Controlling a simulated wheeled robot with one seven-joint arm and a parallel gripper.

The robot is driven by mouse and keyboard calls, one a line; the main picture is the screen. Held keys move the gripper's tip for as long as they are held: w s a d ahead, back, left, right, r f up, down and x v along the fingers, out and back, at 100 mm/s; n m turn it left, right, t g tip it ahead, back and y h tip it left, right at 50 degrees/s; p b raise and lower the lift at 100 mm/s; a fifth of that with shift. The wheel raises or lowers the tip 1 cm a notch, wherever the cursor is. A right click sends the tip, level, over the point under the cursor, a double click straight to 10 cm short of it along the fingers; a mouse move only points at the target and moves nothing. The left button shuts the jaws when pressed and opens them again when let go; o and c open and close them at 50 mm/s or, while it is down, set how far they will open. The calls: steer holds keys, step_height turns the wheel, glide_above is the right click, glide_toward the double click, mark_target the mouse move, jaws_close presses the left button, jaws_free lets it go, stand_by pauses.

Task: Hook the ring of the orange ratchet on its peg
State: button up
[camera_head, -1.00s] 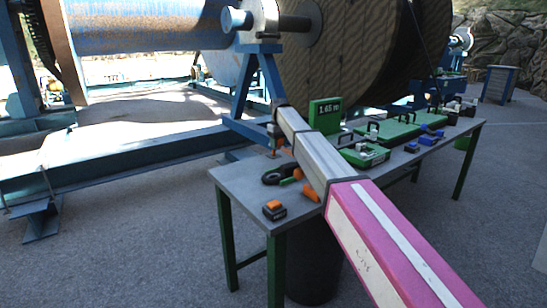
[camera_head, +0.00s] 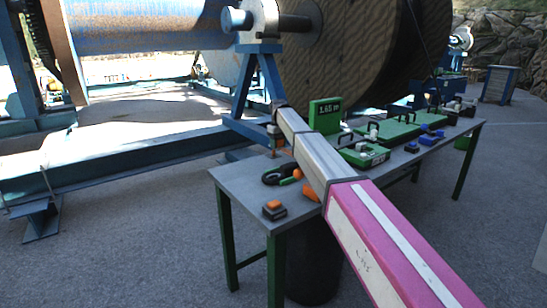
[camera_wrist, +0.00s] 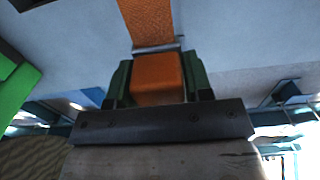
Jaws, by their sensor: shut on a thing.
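In the wrist view an orange piece (camera_wrist: 158,78), taken as the ratchet, sits between the two dark green fingers of my gripper (camera_wrist: 158,92), which is shut on it.
The grey table (camera_head: 240,180) bears a black ring-shaped thing (camera_head: 272,178), an orange-and-black block (camera_head: 274,209), a green sign (camera_head: 325,115), and green cases (camera_head: 395,131). A large wooden reel (camera_head: 345,50) and blue stand (camera_head: 268,85) are behind it. My arm hides part of the table.

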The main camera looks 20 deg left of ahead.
mark_target(278, 158)
steer(key=shift+f, duration=2.15)
stand_by(2.3)
steer(key=o, duration=1.1)
step_height(278, 158, up, 11)
steer(key=shift+f, duration=0.1)
